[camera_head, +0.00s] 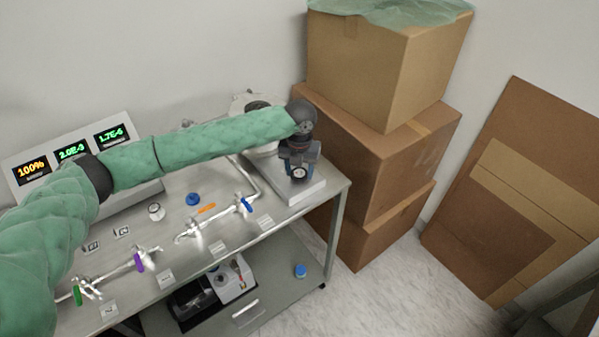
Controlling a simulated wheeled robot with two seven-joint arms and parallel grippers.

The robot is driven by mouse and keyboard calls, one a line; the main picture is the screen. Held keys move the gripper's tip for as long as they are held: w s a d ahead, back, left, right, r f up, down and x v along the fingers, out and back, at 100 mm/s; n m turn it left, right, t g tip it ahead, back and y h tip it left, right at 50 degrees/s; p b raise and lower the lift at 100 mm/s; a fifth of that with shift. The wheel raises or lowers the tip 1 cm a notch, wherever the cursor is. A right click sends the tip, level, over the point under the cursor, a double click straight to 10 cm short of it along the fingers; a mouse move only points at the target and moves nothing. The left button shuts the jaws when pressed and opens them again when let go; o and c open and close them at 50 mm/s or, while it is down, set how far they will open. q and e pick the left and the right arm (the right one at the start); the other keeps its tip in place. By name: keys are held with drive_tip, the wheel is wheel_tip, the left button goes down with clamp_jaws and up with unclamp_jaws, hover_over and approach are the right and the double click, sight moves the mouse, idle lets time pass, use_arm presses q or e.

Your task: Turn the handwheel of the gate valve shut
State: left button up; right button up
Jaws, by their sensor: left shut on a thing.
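My left arm, in a green quilted sleeve, reaches across the bench from the left. Its gripper (299,170) points down over the back right corner of the bench and is shut on a small dark round part with a pale face, which I take to be the handwheel (299,174) of the gate valve. The gripper and wrist hide most of the handwheel and the valve body below. A pale base block (303,191) lies under them. My right gripper is not in view.
A display panel (72,158) at the left reads 100% in orange beside two green readouts. Pipes with blue (246,204), orange (207,208), purple (139,262) and green (77,295) handles lie on the bench (262,245). Stacked cartons (385,75) stand close on the right.

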use_arm(q)
drive_tip(key=m+b, duration=0.1)
drive_tip(key=m, duration=0.2)
drive_tip(key=shift+w+r, duration=0.1)
drive_tip(key=shift+w, duration=0.05)
drive_tip(key=m+b, duration=0.1)
drive_tip(key=m, duration=0.1)
drive_tip(key=shift+m, duration=0.3)
drive_tip(key=m+b, duration=0.4)
drive_tip(key=b, duration=0.1)
drive_tip(key=shift+m, duration=0.4)
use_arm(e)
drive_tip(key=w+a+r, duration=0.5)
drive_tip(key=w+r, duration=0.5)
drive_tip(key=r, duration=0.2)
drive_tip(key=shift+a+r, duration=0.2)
use_arm(q)
drive_tip(key=o, duration=1)
drive_tip(key=shift+c, duration=0.2)
drive_tip(key=shift+b, duration=0.3)
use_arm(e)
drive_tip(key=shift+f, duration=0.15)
